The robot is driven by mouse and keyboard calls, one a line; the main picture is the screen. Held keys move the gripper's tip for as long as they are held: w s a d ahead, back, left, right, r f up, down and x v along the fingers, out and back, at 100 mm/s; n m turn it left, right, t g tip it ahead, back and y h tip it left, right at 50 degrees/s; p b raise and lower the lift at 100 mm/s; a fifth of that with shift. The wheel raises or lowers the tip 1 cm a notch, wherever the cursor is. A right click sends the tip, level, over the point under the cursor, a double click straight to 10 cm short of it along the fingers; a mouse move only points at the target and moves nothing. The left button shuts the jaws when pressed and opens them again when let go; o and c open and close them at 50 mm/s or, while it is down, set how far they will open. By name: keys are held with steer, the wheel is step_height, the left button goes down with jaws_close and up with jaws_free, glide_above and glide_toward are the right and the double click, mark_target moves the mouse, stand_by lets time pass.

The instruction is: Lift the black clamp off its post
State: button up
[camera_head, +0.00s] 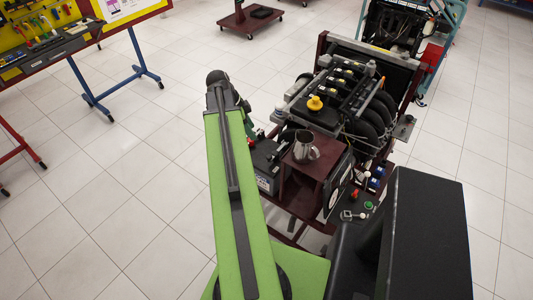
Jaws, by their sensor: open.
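A black battery (266,160) sits low on the left side of the engine trainer, just right of my green arm. Small red and dark parts show at its top left, but I cannot make out the black clamp or its post. My arm rises through the middle of the view and bends at a black joint left of the trainer. A dark part of the arm shows just past the joint, close to the battery's far side. I cannot make out my gripper's fingers, which are hidden behind the arm or too small to tell.
The engine (340,95) with a yellow cap (315,103) stands behind the battery. A metal jug (305,147) stands on a dark red box (312,166) right of it. A control panel (352,207) is near right. Tiled floor (130,190) is clear on the left.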

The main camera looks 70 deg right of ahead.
mark_target(269, 156)
steer(key=b+x, duration=0.7)
steer(key=x, duration=0.1)
steer(key=b+x, duration=0.8)
steer(key=shift+w+f, duration=0.1)
steer(key=shift+f, duration=0.3)
steer(key=shift+d+f+b, duration=0.15)
steer(key=shift+f+b, duration=0.2)
steer(key=shift+b, duration=0.25)
jaws_close()
steer(key=shift+r, duration=0.1)
